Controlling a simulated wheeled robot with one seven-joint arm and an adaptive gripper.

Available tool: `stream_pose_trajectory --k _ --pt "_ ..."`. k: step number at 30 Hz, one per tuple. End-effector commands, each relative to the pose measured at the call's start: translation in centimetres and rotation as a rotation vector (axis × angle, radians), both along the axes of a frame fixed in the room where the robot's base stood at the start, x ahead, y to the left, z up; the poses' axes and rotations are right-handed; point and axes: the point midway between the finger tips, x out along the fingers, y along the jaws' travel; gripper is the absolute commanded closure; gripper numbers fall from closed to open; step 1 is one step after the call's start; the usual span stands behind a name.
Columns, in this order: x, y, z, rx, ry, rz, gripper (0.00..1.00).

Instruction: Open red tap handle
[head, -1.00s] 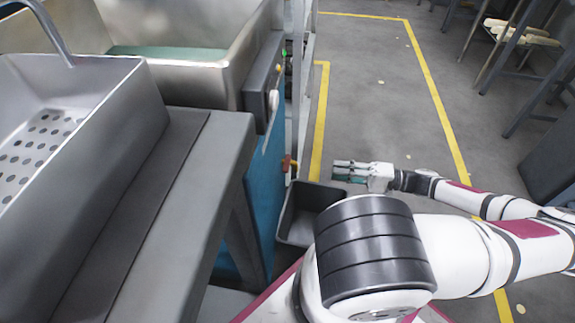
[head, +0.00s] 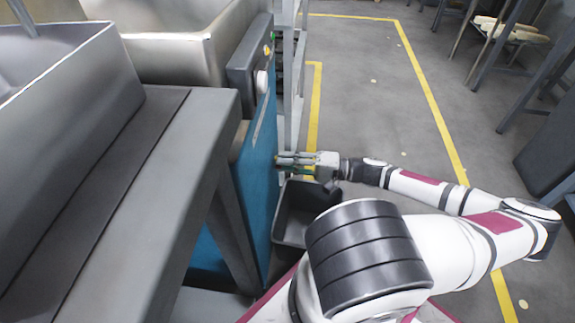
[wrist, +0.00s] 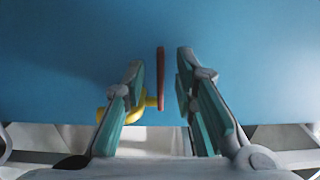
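The red tap handle (wrist: 161,78) shows in the wrist view as a thin upright bar, seen nearly edge-on. It sits on a yellow tap body (wrist: 135,103) in front of the blue panel (wrist: 60,65). My gripper (wrist: 158,68) is open, with one finger on each side of the handle. The handle lies between the fingers, nearer the right one, and I see no clear contact. The left finger partly covers the yellow pipe. In the head view my gripper (head: 279,164) is at the blue panel's side, and the handle is hidden there.
A dark grey bin (head: 292,225) stands on the floor below my gripper. A grey bench (head: 150,190) and metal sinks (head: 180,55) are at the left. A control box (head: 250,70) sits above the panel. The floor (head: 370,90) to the right is open.

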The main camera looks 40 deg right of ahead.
Motion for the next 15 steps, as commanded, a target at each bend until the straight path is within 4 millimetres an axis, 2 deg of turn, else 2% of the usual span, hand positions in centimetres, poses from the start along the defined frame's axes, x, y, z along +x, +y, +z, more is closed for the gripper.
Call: stream_pose_trajectory --k 7,8,11,15 --pt "0.08 0.08 0.04 -0.001 -0.001 0.001 0.74" --pt "0.08 0.08 0.04 -0.001 -0.001 0.001 0.76" --pt "0.07 0.07 0.03 -0.001 -0.001 0.001 0.99" --pt "0.07 0.06 0.02 -0.001 -0.001 0.000 1.00"
